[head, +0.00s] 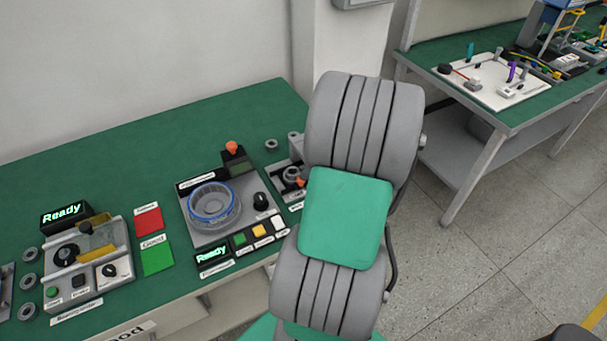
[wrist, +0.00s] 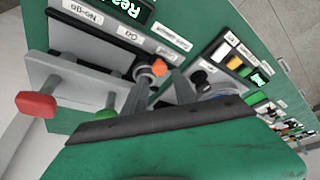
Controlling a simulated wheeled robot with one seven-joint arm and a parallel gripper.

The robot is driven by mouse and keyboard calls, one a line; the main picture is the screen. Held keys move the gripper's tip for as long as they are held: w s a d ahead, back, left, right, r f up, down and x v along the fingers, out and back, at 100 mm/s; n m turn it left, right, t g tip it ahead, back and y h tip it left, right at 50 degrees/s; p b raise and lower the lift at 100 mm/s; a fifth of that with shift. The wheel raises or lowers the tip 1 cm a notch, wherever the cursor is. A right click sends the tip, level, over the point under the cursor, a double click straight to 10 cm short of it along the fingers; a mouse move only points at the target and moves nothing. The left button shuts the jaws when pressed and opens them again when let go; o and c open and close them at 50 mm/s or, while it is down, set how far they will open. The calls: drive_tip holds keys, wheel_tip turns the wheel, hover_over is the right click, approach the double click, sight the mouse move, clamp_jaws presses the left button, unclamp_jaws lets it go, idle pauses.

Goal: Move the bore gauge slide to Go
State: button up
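The bore gauge station, a grey fixture (wrist: 85,42), is at the upper left of the wrist view, with labels reading No-go (wrist: 83,10) and Go (wrist: 129,34). A red knob (wrist: 36,104) and a green knob (wrist: 105,113) stick out from its light grey bar. An orange-tipped part (wrist: 158,67), possibly the slide's grip, sits with a grey ring by the third label. My gripper (wrist: 160,80) is open, its two fingers apart and pointing toward that part. In the head view, the orange part (head: 300,182) shows beside my arm, which hides my gripper and most of the station.
A station with a blue-rimmed bowl (head: 213,205) and coloured buttons stands left of my arm on the green bench (head: 120,130). Another Ready station (head: 88,262) is farther left. Red (head: 148,220) and green (head: 157,256) pads lie between them. Open floor is at right.

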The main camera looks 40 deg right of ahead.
drive_tip(key=x, duration=0.4)
drive_tip(key=shift+w+f, duration=0.1)
drive_tip(key=shift+f, duration=0.15)
drive_tip(key=shift+c, duration=0.4)
clamp_jaws()
idle(0.7)
